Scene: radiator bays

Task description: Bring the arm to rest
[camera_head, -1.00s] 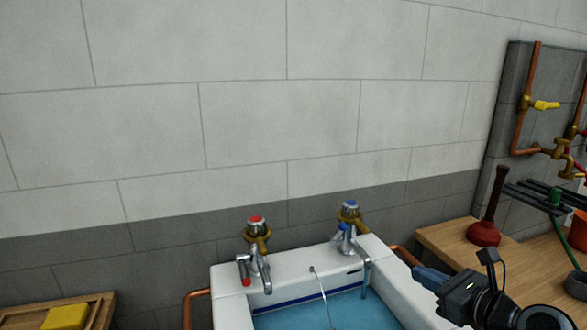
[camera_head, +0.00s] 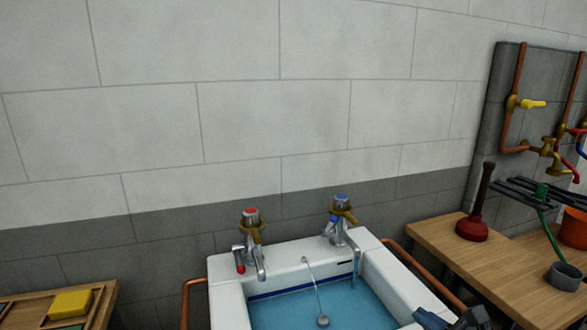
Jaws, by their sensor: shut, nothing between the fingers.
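My gripper (camera_head: 438,322) shows only in part at the bottom edge of the head view, over the right front rim of the white sink (camera_head: 284,257). Its dark blue-grey finger end is visible and it looks shut and empty. The rest of my arm is outside the view. The sink holds blue water and has a red-topped tap (camera_head: 251,232) and a blue-topped tap (camera_head: 341,222) on its back ledge. My gripper is apart from both taps. A plug on a chain (camera_head: 322,320) hangs into the basin.
A wooden bench (camera_head: 432,240) on the right carries a red plunger (camera_head: 474,226), an orange pot (camera_head: 574,230) and a grey cup (camera_head: 566,275). Copper pipes with a yellow-handled valve (camera_head: 533,104) are on the wall panel. A yellow sponge-like block (camera_head: 70,303) lies on a wooden tray at left.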

